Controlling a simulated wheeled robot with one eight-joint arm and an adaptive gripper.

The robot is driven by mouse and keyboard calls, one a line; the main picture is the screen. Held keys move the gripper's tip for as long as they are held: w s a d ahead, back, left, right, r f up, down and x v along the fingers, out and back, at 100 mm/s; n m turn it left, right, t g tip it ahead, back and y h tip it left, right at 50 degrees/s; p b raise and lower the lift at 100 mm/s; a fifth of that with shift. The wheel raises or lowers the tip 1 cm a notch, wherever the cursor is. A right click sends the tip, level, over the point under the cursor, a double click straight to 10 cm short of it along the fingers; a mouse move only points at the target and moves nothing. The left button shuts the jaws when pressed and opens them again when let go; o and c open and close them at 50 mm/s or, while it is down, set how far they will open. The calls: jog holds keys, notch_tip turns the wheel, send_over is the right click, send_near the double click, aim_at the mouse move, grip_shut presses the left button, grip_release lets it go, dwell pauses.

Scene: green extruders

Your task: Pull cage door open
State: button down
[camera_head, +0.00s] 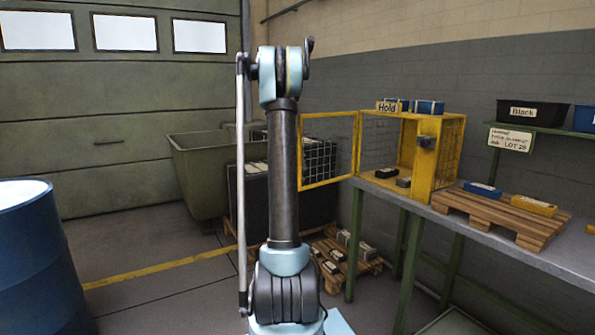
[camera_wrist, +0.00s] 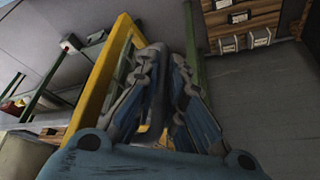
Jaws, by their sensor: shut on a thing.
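The yellow cage (camera_head: 440,150) stands on the workbench, with mesh walls and a "Hold" sign on top. Its yellow-framed mesh door (camera_head: 330,184) is swung out to the left, leaving the cage front open. The door's left edge meets my arm in the head view, where my gripper is hidden behind the arm. In the wrist view my gripper (camera_wrist: 164,62) is shut on the door, beside its yellow frame (camera_wrist: 104,75). The exact spot gripped is hidden between the fingers.
Dark boxes (camera_head: 387,172) sit in the cage. A wooden pallet (camera_head: 495,214) lies right of it on the workbench (camera_head: 565,262). A floor pallet (camera_head: 338,262), a green bin (camera_head: 203,170) and a blue drum (camera_head: 40,260) stand around.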

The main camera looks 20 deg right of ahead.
jog(key=shift+w+a, duration=0.2)
jog(key=shift+w, duration=0.4)
jog(key=c, duration=2)
grip_release()
jog(key=shift+a, duration=0.1)
jog(key=shift+o, duration=0.2)
jog(key=v, duration=1.2)
